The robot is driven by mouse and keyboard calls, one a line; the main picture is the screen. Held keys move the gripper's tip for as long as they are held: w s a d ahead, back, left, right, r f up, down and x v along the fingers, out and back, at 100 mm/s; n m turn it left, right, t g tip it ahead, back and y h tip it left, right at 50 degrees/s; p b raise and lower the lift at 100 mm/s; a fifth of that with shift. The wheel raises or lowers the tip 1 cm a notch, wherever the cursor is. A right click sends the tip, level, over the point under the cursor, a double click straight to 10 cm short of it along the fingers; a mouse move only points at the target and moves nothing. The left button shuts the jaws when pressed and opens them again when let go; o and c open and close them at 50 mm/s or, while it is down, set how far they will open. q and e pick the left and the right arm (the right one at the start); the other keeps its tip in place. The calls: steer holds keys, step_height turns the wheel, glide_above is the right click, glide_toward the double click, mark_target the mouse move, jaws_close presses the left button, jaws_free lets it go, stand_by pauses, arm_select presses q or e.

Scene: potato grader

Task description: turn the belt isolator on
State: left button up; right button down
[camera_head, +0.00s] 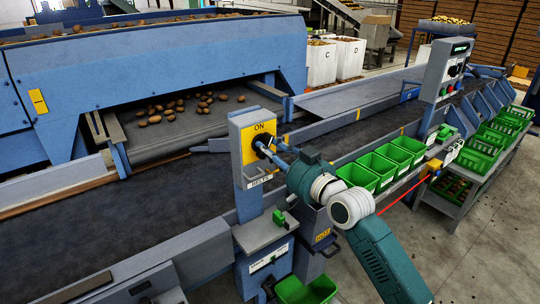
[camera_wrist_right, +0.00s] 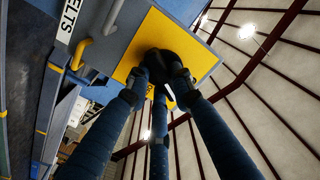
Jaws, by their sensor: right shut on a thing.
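The belt isolator is a blue-grey box (camera_head: 247,172) with a yellow plate (camera_head: 247,157) marked ON and a BELTS label (camera_head: 259,181) beneath. It stands on the near side of the conveyor. My right gripper (camera_head: 268,147) reaches it from the lower right and is shut on the black isolator knob (camera_head: 260,141). In the right wrist view, its blue fingers close around the knob (camera_wrist_right: 160,62) in front of the yellow plate (camera_wrist_right: 190,40). The fingers cover much of the knob, so I cannot tell which way it points. My left gripper is not in view.
A dark conveyor belt (camera_head: 100,238) runs behind the box, with potatoes (camera_head: 175,107) on the machine's outfeed. Several green bins (camera_head: 378,168) line the near side. A second control box (camera_head: 445,70) stands farther right. Open floor (camera_head: 480,245) lies at the lower right.

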steer(key=n+b, duration=0.1)
steer(key=n, duration=0.4)
stand_by(0.8)
steer(key=c, duration=1.5)
jaws_free()
steer(key=v, duration=1.2)
